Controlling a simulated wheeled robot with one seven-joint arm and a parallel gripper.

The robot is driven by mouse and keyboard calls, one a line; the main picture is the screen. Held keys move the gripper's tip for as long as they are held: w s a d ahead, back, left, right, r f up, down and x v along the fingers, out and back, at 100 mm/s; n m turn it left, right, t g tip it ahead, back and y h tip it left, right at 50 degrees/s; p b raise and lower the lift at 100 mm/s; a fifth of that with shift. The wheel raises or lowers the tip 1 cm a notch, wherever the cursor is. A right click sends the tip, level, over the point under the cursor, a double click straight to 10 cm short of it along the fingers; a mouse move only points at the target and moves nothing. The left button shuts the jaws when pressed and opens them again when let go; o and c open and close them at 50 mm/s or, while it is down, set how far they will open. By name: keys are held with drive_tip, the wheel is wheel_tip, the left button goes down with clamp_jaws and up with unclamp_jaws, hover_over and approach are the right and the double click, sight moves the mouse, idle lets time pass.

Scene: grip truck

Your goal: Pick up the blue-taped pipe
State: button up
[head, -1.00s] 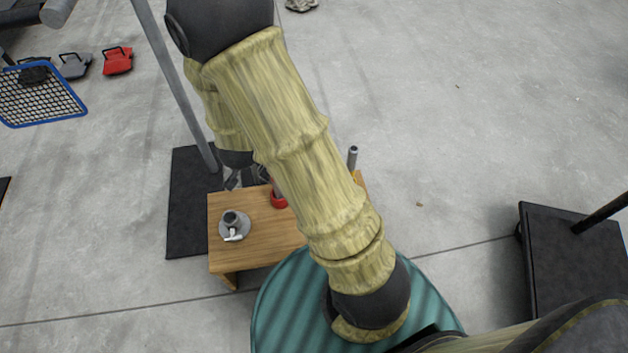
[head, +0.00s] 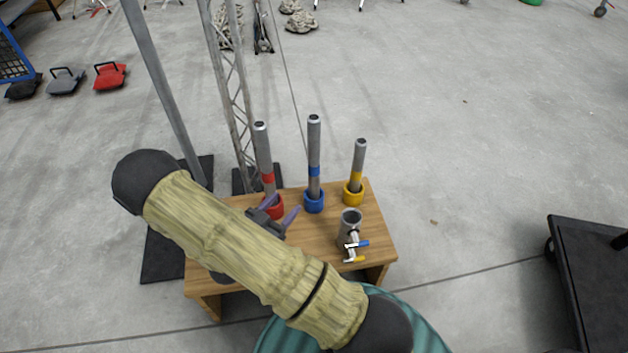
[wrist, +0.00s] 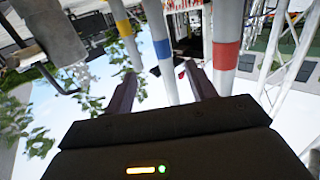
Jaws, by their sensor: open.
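The blue-taped pipe (head: 314,150) stands upright in a blue ring holder (head: 314,203) on a small wooden table (head: 375,226). It is the middle one of three grey pipes. My gripper (head: 281,208) is open and empty, to the left of the blue-taped pipe and close to the red ring holder. In the wrist view, my open gripper (wrist: 161,73) has the blue-taped pipe (wrist: 159,40) showing beyond and between its fingertips, not touching as far as I can tell. My arm covers the table's front left part.
The red-taped pipe (head: 264,155) stands left of the blue one, and the yellow-taped pipe (head: 358,165) right. A short grey fitting (head: 350,222) with taps stands at the table's front right. A lattice truss (head: 236,95) rises behind. A black cart (head: 590,270) is far right.

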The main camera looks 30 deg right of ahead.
sight(313, 175)
drive_tip(key=shift+s+f, duration=0.2)
drive_tip(key=b+x, duration=0.4)
drive_tip(key=x, duration=0.7)
drive_tip(key=shift+w+d, duration=0.1)
drive_tip(key=shift+d, duration=0.05)
drive_tip(key=shift+w+d+r, duration=0.15)
drive_tip(key=shift+w+d, duration=0.05)
drive_tip(key=shift+d, duration=0.2)
drive_tip(key=b+x, duration=0.2)
drive_tip(key=x, duration=0.1)
drive_tip(key=b+x, duration=0.1)
drive_tip(key=shift+w+d+f, duration=0.1)
drive_tip(key=shift+w+f, duration=0.3)
drive_tip(key=shift+w, duration=0.05)
drive_tip(key=shift+w+d+r, duration=0.1)
drive_tip(key=shift+w+d, duration=0.05)
drive_tip(key=shift+d, duration=0.1)
